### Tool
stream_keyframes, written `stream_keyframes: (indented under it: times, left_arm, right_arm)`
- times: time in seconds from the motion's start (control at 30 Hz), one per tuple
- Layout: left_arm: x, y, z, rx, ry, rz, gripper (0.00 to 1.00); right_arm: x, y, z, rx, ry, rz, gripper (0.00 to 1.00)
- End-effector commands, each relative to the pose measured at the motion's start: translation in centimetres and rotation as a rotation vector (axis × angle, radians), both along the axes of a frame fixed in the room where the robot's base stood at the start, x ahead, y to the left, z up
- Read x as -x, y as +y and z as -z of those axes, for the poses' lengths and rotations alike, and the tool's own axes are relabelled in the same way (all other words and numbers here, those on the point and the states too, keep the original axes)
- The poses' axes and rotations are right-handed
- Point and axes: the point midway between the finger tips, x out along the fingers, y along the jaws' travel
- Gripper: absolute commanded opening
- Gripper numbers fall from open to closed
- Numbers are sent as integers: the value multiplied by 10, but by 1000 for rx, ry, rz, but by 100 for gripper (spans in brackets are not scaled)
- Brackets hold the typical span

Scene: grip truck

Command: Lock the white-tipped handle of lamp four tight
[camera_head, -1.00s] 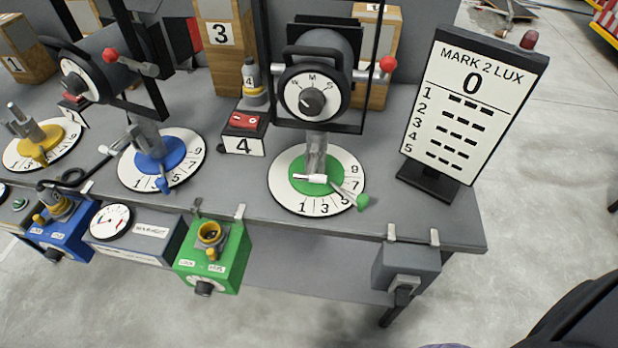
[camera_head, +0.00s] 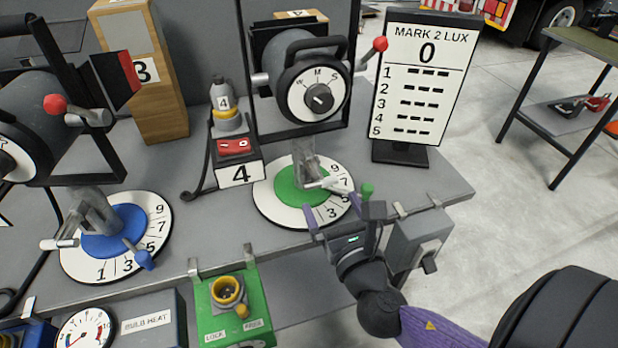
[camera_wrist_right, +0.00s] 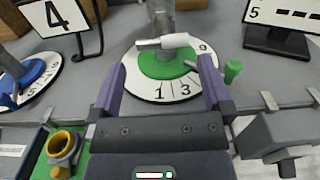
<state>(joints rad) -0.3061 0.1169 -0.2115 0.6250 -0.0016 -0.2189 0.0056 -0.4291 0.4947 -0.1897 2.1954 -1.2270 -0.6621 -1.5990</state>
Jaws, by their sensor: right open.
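Lamp four (camera_head: 312,85) stands in a black yoke on a post above a green-centred number dial (camera_head: 290,212). The white-tipped handle (camera_head: 318,184) is a short lever low on that post; in the right wrist view its white tip (camera_wrist_right: 174,41) lies roughly level above the green disc. A green-knobbed pointer (camera_head: 366,191) sticks out at the dial's right. My right gripper (camera_head: 342,211) is open and empty at the dial's front edge. In the right wrist view its purple fingers (camera_wrist_right: 160,88) stand apart, with the handle beyond them, untouched. My left gripper is not in view.
The number 4 switch box (camera_head: 236,165) with its cable is left of the dial. The score board (camera_head: 400,150) stands behind right. A green box (camera_head: 232,312) and a grey box (camera_head: 415,238) hang on the table's front edge.

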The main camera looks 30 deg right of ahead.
Motion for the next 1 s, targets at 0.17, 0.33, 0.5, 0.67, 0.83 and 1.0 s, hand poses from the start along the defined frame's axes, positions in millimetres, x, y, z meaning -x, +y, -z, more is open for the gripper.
stream_keyframes:
  times: [0.17,0.33,0.5,0.67,0.83,1.0]
  left_arm:
    - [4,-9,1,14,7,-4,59]
    - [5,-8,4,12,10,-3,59]
    - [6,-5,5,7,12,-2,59]
    - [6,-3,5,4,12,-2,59]
    - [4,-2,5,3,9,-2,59]
    - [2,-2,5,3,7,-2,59]
  right_arm:
    - [-39,-9,-1,-2,-4,-1,100]
    - [-66,-16,0,-4,-1,0,100]
    - [-79,-19,1,-5,2,-1,100]
    - [-82,-19,0,-6,3,-2,100]
    - [-82,-19,0,-7,2,-1,92]
    - [-82,-19,1,-7,2,-1,56]
